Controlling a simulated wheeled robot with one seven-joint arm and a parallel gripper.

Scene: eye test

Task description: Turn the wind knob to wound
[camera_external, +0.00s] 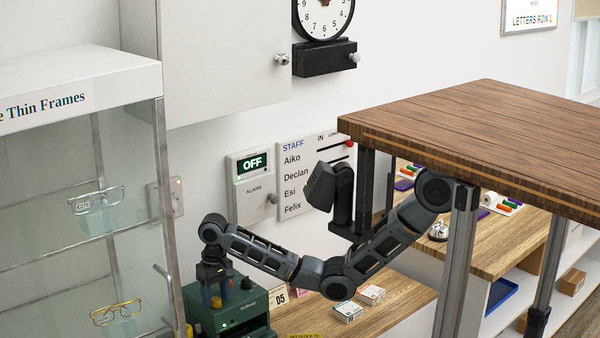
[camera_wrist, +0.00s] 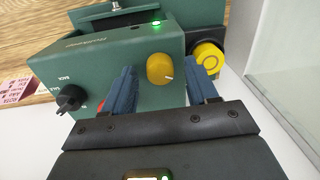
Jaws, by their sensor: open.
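A wall clock (camera_external: 323,15) hangs at the top of the external view. A black box (camera_external: 322,60) under it has a small pale knob (camera_external: 355,57) on its right; it may be the wind knob, but I can read no wind or wound label. My gripper (camera_external: 215,295) is far below and left of the clock, pointing down at a green machine (camera_external: 230,318). In the wrist view my gripper (camera_wrist: 161,85) is open. An orange-yellow knob (camera_wrist: 160,69) with a white mark appears between the fingers; I see no clear contact.
The green machine also carries a black knob (camera_wrist: 72,98) and a yellow round button (camera_wrist: 208,58). A glass display case (camera_external: 90,170) stands at left. A cabinet (camera_external: 215,55) is left of the clock. A dark wooden top (camera_external: 490,130) is at right. An alarm box (camera_external: 252,185) reads OFF.

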